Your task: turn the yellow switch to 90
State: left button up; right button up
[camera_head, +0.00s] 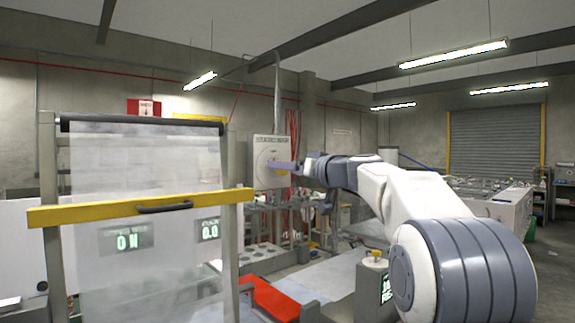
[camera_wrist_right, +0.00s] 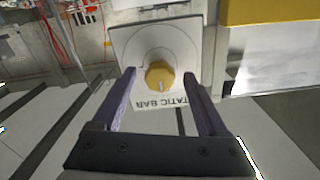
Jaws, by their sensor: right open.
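The yellow switch (camera_wrist_right: 160,73) is a round knob on a pale grey panel (camera_wrist_right: 128,42) in the right wrist view. A small pale mark shows at its lower edge in that view, and the lettering "STATIC BAR" beside it reads upside down. My right gripper (camera_wrist_right: 158,76) is open, with its two purple fingers on either side of the knob in the picture; I cannot tell whether they touch it. In the head view my right gripper (camera_head: 284,166) is in front of the wall box (camera_head: 266,145), and the knob is not clear there. My left gripper is not in view.
A frame with a clear sheet (camera_head: 145,165) and a yellow crossbar (camera_head: 140,207) stands at the left, near my right gripper in the picture. Red cables (camera_head: 293,130) hang beside the box. A red block (camera_head: 270,298) lies below, and a bench (camera_head: 495,205) stands at the right.

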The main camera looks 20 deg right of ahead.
grip_shut()
jog(key=m+b, duration=0.2)
jog(key=m, duration=1.5)
jog(key=shift+f+m, duration=0.1)
jog(key=shift+m, duration=0.3)
dwell(0.7)
grip_release()
